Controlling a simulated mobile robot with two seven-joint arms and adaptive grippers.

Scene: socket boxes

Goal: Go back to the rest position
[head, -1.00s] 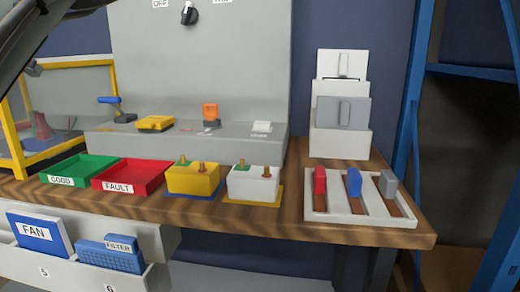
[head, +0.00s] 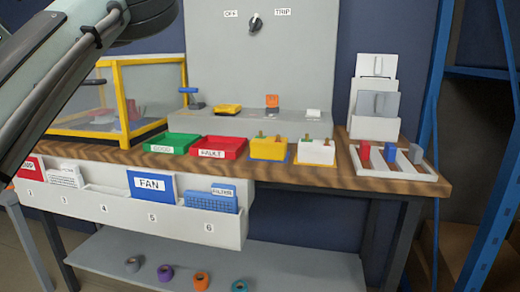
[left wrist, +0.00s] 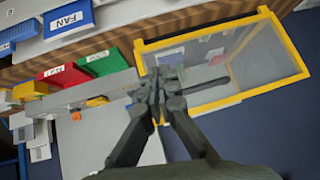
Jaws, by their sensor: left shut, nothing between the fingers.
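My left gripper (left wrist: 160,82) shows in the left wrist view with its dark fingers together and nothing between them. Behind it in that picture are the yellow-framed clear box (left wrist: 290,72) and the grey panel. It appears clear of the things on the bench, though its exact distance cannot be told. In the head view only a link of my left arm shows at the upper left; the gripper itself is out of that picture. My right arm and gripper are in neither view.
The wooden bench (head: 310,178) carries a green tray (head: 173,143), a red tray (head: 218,147), yellow and white socket boxes (head: 268,148) (head: 316,152), and a white rack (head: 425,173). A grey panel (head: 320,60) stands behind. Several tape rolls lie on the lower shelf (head: 310,275).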

